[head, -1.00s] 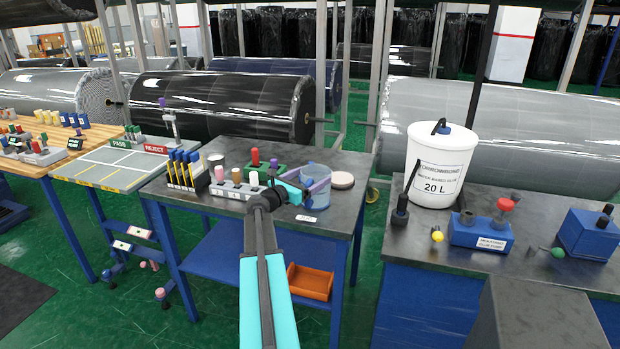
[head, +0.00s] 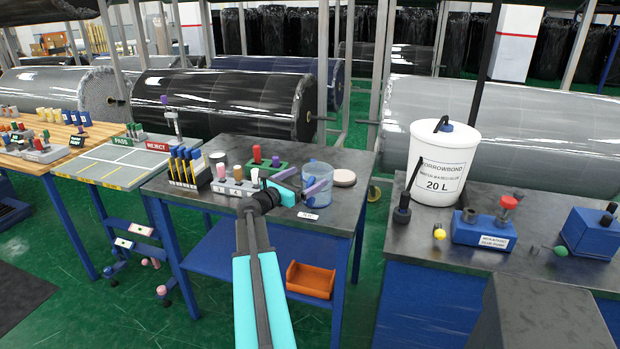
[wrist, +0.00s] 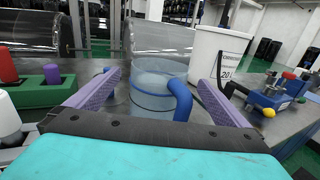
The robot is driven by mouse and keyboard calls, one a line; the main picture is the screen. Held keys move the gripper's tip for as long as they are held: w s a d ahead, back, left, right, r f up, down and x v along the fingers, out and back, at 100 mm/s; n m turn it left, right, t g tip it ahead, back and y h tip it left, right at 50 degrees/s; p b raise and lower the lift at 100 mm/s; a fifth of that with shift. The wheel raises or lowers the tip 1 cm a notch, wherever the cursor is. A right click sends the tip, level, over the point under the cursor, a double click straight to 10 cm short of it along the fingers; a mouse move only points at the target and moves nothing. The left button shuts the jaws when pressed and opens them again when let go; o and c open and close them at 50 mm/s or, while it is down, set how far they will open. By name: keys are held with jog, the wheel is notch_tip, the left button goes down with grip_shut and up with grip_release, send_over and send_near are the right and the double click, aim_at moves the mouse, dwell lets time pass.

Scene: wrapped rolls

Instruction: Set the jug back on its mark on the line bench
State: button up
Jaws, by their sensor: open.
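The jug (head: 320,172) is a translucent pale-blue vessel standing upright on the dark top of the line bench (head: 345,206). In the wrist view the jug (wrist: 150,80) is just ahead, with its thick blue handle (wrist: 181,98) facing me. My gripper (head: 301,184) is open, with purple fingers at the jug's near side. In the wrist view the gripper (wrist: 158,92) has one finger on each side of the handle, apart from it. The fingers hide part of the jug in the head view. I cannot make out a mark under the jug.
A pale round disc (head: 344,178) lies right of the jug, and a small white label (head: 308,216) lies in front. Green (head: 258,166) and white (head: 236,187) peg holders stand left. A white 20 L bucket (head: 440,150) and blue pump (head: 484,229) stand on the right bench.

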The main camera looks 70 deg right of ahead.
jog(key=b+v, duration=0.1)
jog(key=v, duration=0.7)
dwell(0.7)
